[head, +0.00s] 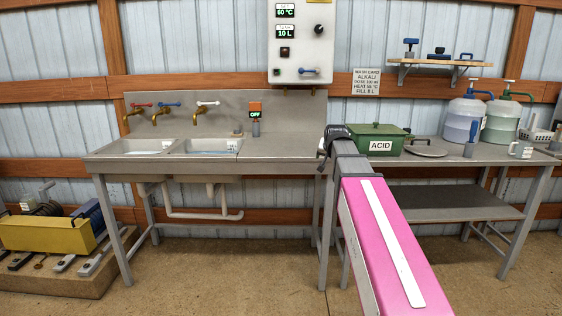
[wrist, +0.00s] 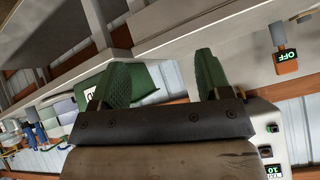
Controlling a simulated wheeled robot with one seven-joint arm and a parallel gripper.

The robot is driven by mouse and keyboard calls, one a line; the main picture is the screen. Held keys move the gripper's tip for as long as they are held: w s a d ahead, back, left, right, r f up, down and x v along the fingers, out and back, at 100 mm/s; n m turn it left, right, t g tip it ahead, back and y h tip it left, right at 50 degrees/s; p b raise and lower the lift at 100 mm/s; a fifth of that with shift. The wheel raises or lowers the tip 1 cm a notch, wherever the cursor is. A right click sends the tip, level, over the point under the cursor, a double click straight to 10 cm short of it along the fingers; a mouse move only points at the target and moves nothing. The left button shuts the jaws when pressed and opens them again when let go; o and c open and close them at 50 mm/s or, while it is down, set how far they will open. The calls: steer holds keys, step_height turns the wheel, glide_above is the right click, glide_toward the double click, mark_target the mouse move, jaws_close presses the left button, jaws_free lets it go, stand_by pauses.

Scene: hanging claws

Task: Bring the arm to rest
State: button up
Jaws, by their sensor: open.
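My arm, a pink link with a white stripe, reaches in the head view from the bottom edge up to a dark joint in front of the bench. The gripper cannot be made out there. In the wrist view my gripper (wrist: 160,78) has two green ribbed fingers set wide apart, with nothing held between them. The wrist picture is turned, with the wall box at the bottom right. The green ACID box (head: 377,141) stands on the bench just right of the arm's far end; it also shows behind the left finger in the wrist view (wrist: 146,84).
The steel bench has two sinks (head: 212,147) left of my arm and an orange-topped OFF device (head: 255,108). A control box (head: 300,42) hangs above. Right are a round lid (head: 427,150), jugs (head: 466,117) and a mug (head: 521,150).

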steer(key=s+f+n+g, duration=0.1)
steer(key=s+f+g, duration=0.2)
steer(key=s+f, duration=0.6)
steer(key=s+f+n+g, duration=0.1)
steer(key=s+f+g, duration=0.2)
steer(key=s+f, duration=0.6)
steer(key=s+f+n+g, duration=0.1)
steer(key=s+f+g, duration=0.2)
steer(key=s+f, duration=0.6)
step_height(320, 180, down, 10)
steer(key=shift+s+r, duration=0.1)
steer(key=shift+s, duration=0.1)
